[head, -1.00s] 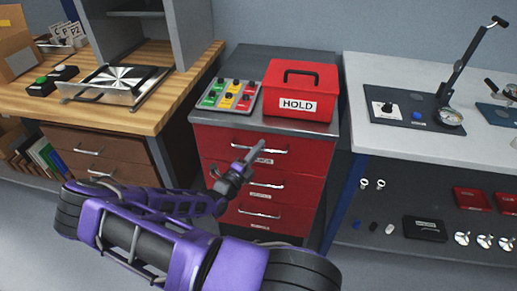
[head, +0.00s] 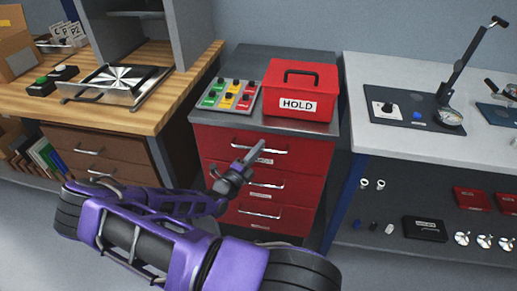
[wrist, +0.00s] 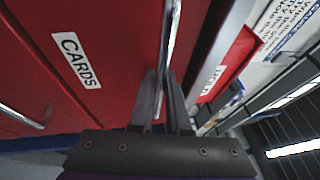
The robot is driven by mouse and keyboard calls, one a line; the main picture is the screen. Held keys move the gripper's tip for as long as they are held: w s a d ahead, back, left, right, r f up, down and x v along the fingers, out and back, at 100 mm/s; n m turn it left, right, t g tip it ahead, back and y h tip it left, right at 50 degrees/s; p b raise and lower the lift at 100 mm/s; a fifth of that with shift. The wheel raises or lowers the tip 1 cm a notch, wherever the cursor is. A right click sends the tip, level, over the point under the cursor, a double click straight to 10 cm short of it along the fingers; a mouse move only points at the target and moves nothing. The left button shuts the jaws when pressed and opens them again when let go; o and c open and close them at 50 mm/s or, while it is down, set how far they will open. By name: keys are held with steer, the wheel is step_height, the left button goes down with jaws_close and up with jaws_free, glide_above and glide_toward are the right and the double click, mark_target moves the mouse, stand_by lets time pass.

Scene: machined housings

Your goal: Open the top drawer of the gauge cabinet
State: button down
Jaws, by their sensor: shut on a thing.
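The gauge cabinet is red with a grey top (head: 318,129) and stands in the middle of the head view. Its top drawer (head: 222,142) has a silver bar handle (head: 277,150) and looks closed. My gripper (head: 258,152) is at this handle, in front of the drawer. In the wrist view, the fingers of my gripper (wrist: 162,82) are shut on the handle bar (wrist: 173,35), one on each side. A white label reading CARDS (wrist: 77,60) is on the red front beside the handle. My arm hides part of the lower drawers.
A red HOLD box (head: 312,85) and a grey control panel with coloured labels (head: 230,95) stand on the cabinet. A wooden bench (head: 150,118) is on the left, and a pale worktable (head: 360,133) on the right. Floor shows at lower left.

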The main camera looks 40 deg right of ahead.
steer(key=s+a+p, duration=0.5)
steer(key=s+a, duration=1.1)
steer(key=a, duration=0.3)
steer(key=shift+s+a, duration=0.4)
steer(key=c, duration=1.2)
jaws_free()
steer(key=shift+o, duration=0.2)
steer(key=b+v, duration=0.1)
steer(key=v, duration=1.6)
steer(key=shift+a, duration=0.25)
